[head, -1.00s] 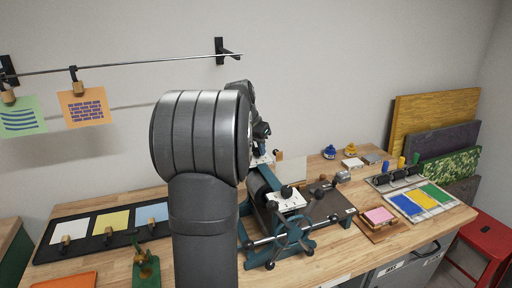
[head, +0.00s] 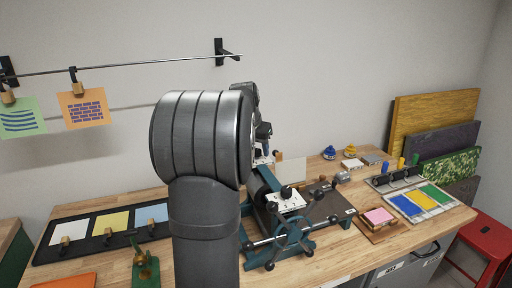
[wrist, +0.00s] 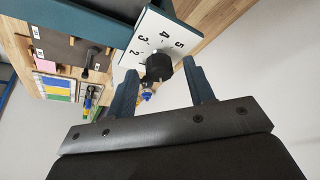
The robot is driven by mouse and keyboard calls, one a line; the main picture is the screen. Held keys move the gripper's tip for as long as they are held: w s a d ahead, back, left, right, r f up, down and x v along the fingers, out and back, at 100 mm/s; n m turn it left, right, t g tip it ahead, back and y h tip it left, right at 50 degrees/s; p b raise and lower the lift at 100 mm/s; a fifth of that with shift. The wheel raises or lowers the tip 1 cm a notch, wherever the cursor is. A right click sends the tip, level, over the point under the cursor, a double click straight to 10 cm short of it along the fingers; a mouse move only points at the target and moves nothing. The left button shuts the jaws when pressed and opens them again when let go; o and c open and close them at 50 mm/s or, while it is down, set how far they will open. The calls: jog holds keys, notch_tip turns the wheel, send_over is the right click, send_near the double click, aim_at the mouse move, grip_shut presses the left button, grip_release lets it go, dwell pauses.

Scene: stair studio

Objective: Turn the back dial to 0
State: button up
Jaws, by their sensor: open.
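The back dial is a black knob (wrist: 158,68) on a white scale plate (wrist: 150,36) in the wrist view. The digits 5, 4, 3 and 2 show on the plate; the rest of the scale is hidden, and I cannot read the setting. My gripper (wrist: 163,90) is open, one finger on each side of the knob, with gaps visible; I cannot tell how deep the knob sits between them. In the head view my gripper (head: 264,146) is over the back end of the press, and my arm mostly hides the back dial.
The press has a front dial (head: 287,192) on a white plate and a spoked wheel (head: 290,235) in front. A pink pad (head: 378,216) and a tray of coloured tiles (head: 443,214) lie to the right. A rail (head: 150,62) with hung cards runs along the wall.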

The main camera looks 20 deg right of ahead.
jog(key=v, duration=1.7)
jog(key=shift+a+r, duration=0.15)
jog(key=shift+a, duration=0.05)
jog(key=shift+s, duration=0.1)
jog(key=x, duration=1.7)
jog(key=shift+d, duration=0.2)
